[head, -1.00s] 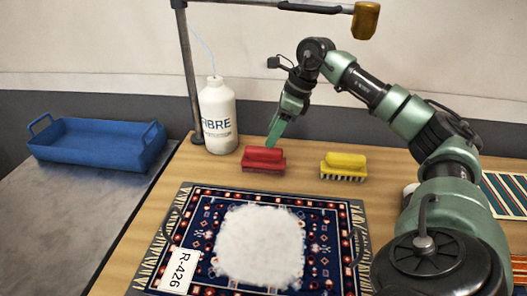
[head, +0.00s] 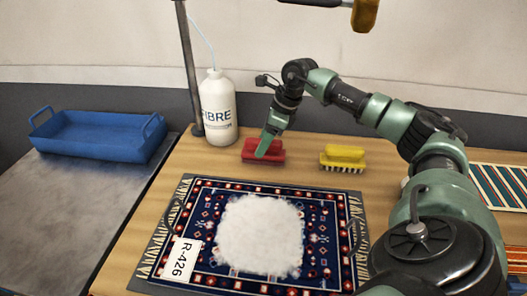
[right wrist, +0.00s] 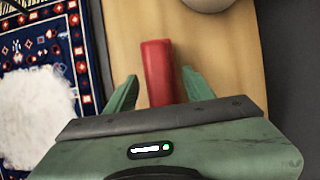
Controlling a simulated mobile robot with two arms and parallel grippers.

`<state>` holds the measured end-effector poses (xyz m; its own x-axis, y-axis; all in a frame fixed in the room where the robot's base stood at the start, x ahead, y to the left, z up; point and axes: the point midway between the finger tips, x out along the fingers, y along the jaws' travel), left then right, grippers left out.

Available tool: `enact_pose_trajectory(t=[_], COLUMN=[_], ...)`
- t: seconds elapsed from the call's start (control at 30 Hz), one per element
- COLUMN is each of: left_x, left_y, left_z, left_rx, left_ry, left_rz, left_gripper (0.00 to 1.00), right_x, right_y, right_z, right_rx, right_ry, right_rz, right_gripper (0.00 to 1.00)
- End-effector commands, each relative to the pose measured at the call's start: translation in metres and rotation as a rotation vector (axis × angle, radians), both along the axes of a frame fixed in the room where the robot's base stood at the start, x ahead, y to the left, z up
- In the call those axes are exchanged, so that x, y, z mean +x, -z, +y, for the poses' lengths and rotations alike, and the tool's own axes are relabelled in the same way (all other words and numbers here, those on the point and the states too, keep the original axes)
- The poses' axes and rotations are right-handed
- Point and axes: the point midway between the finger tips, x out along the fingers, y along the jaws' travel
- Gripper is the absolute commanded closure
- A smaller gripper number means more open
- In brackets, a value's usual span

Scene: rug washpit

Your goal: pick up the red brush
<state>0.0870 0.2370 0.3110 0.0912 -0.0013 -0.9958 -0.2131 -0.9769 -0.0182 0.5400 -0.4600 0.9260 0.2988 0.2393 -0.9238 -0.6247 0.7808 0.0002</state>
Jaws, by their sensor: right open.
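The red brush (head: 272,152) lies on the wooden table behind the rug, just right of the white bottle. In the right wrist view the red brush (right wrist: 160,72) runs up from between the two green fingers. My right gripper (head: 266,146) is over the brush and partly hides it in the head view. In the right wrist view the right gripper (right wrist: 158,92) is open, with one finger on each side of the brush's near end. I cannot tell whether the fingers touch it. My left gripper is not in view.
A yellow brush (head: 343,155) stands to the right of the red one. The white bottle (head: 218,110) and a metal post (head: 189,70) are close on the left. A foam-covered rug (head: 328,212) lies in front. A blue tray (head: 98,136) is at far left.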

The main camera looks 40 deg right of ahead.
Motion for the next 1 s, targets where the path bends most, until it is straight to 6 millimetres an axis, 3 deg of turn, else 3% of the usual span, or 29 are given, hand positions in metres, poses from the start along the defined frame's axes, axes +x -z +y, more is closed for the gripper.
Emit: enact_pose_trajectory(t=[0.6,0.63,0.8,1.0], left_x=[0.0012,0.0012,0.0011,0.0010], left_y=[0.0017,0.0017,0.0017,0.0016], left_z=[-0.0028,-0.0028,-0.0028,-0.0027], left_rx=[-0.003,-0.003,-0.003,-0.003], left_ry=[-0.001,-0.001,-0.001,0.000], left_rz=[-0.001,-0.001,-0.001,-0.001], left_gripper=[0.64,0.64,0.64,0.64], right_x=[-0.0002,-0.0002,-0.0001,0.0001], right_y=[0.0047,0.0047,0.0046,0.0041], right_z=[-0.0001,-0.0001,-0.0001,-0.0002], right_rx=[0.000,0.000,0.000,0.000], right_ry=[0.000,0.000,0.000,0.000], right_rz=[0.000,0.000,0.000,-0.001], right_gripper=[0.47,0.50,0.97,1.00])
